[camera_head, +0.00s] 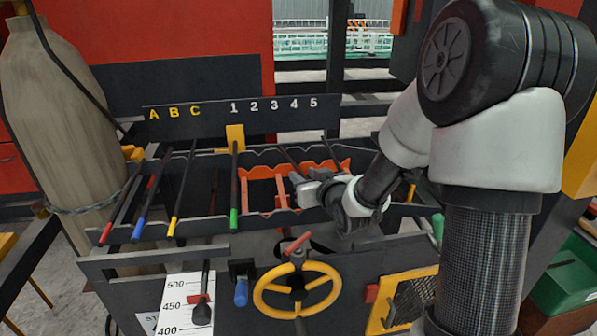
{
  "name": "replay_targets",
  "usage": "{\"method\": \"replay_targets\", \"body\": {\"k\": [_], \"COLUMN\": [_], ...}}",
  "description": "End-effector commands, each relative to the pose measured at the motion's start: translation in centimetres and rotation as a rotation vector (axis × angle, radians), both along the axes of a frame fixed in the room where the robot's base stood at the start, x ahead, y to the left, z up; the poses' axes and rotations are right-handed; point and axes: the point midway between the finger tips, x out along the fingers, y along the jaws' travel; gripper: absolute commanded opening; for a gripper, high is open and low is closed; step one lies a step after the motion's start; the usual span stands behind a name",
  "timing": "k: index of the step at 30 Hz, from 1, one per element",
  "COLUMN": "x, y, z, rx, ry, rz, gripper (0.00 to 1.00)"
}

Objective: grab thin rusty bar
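Several long thin dark bars lie across the notched rack (265,158) under the A B C and 1–5 labels. Their near ends are tipped red (106,232), blue (139,230), yellow (172,226) and green (233,219). I cannot tell which bar is the rusty one. My gripper is low over the rack's right half, beside the orange frame (262,174). Its fingers are too small to read.
A yellow handwheel (297,290) and a red-handled lever (297,243) stick out in front, below the rack. A white scale plate (185,305) is at lower left. A tall beige cylinder (60,120) stands left. A green box (567,285) is at lower right.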

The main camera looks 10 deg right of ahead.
Motion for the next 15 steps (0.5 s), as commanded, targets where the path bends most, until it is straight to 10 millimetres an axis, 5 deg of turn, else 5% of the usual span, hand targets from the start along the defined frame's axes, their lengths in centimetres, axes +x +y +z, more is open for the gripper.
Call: {"method": "replay_targets", "body": {"k": [3,9,15], "x": [0.0,0.02,0.02], "y": [0.0,0.0,0.01], "z": [0.01,0.02,0.0], "rx": [0.0,0.0,0.001], "ry": [0.0,0.0,0.0], "rz": [0.0,0.0,0.0], "gripper": [0.32,0.0,0.0]}}
